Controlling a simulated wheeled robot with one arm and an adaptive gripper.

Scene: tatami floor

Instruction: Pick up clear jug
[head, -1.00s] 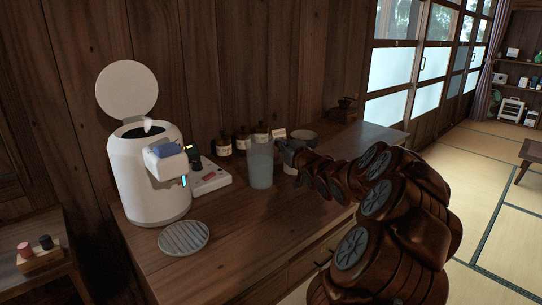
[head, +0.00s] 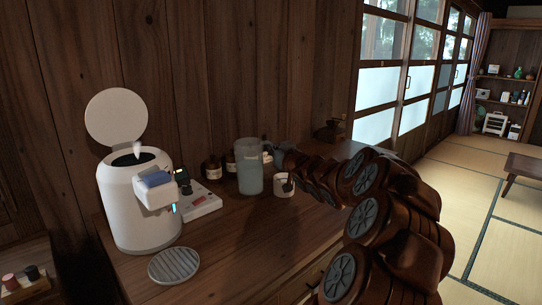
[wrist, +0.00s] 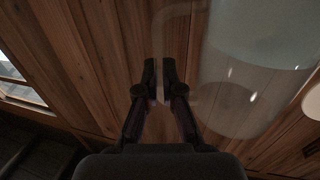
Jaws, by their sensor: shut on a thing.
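The clear jug (head: 250,170) is a tall see-through vessel that looks bluish inside. In the head view it is upright and appears held a little above the wooden counter. My gripper (head: 271,150) is at the jug's right side, by its handle. In the wrist view my gripper (wrist: 160,78) has its fingers close together on the handle, and the jug (wrist: 250,75) fills the right side. The exact finger contact is dark and hard to see.
A white cup (head: 284,187) stands right of the jug. A white machine (head: 140,208) with a raised lid and a round ribbed plate (head: 174,265) are to the left. The front of the counter (head: 240,240) is clear.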

